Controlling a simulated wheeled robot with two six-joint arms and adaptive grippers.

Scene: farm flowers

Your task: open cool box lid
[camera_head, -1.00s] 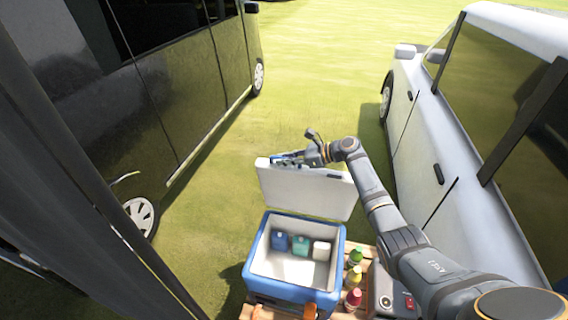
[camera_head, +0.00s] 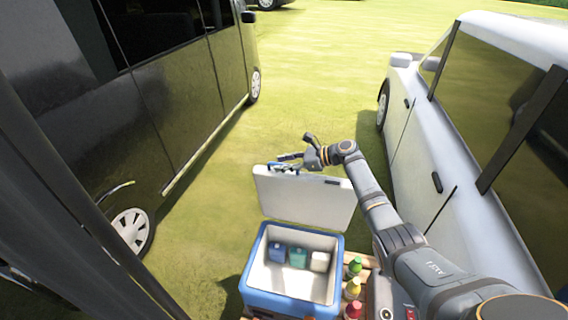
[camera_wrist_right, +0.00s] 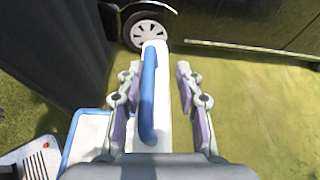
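The cool box (camera_head: 262,297) is blue with a white inside and stands at the bottom middle of the head view. Its white lid (camera_head: 300,200) is raised steeply above the far side, so the inside shows. My right gripper (camera_head: 289,162) is at the lid's top edge. In the right wrist view my right gripper (camera_wrist_right: 159,100) is open, with its fingers on either side of the lid's edge and blue handle (camera_wrist_right: 148,95). The left finger is close to the handle; a gap shows on the right. I cannot tell whether they touch. My left gripper is not in view.
Small blue, teal and white containers (camera_head: 298,257) sit inside the box. Several bottles (camera_head: 352,288) stand to its right on a wooden surface. A dark van (camera_head: 180,90) is at left and a white car (camera_head: 450,150) at right, with open grass between.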

